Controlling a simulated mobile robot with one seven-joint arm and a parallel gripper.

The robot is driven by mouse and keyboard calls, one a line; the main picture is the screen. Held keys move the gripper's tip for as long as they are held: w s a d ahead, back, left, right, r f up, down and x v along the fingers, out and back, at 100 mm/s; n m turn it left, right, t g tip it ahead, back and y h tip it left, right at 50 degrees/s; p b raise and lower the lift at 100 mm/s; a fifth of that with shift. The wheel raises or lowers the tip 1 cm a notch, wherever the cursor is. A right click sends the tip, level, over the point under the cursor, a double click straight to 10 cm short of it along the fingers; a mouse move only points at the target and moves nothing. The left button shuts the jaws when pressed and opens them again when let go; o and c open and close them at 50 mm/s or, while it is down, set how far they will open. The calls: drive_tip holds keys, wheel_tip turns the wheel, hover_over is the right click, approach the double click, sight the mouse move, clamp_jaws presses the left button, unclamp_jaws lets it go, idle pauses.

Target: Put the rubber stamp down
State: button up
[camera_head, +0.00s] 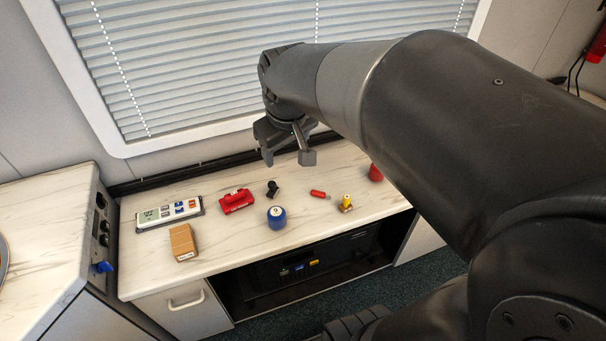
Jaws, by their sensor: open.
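A small upright piece with a yellow knob on a brownish base (346,203) stands on the counter, right of centre. It looks most like the rubber stamp, but it is too small to be sure. My gripper (287,156) is above the back of the counter, near the window blind. Its two fingers are apart, and I see nothing between them. It is up and to the left of the yellow-knobbed piece, clear of it.
The counter (235,255) also holds a white button panel (169,214), a cardboard box (183,242), a red object (236,201), a small black object (272,188), a blue round object (277,217), a small red cylinder (319,194) and another red object (375,173), partly behind my arm.

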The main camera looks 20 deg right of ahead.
drive_tip(key=s+r+m+t, duration=0.2)
drive_tip(key=s+m, duration=0.1)
drive_tip(key=s, duration=1)
drive_tip(key=shift+y, duration=0.3)
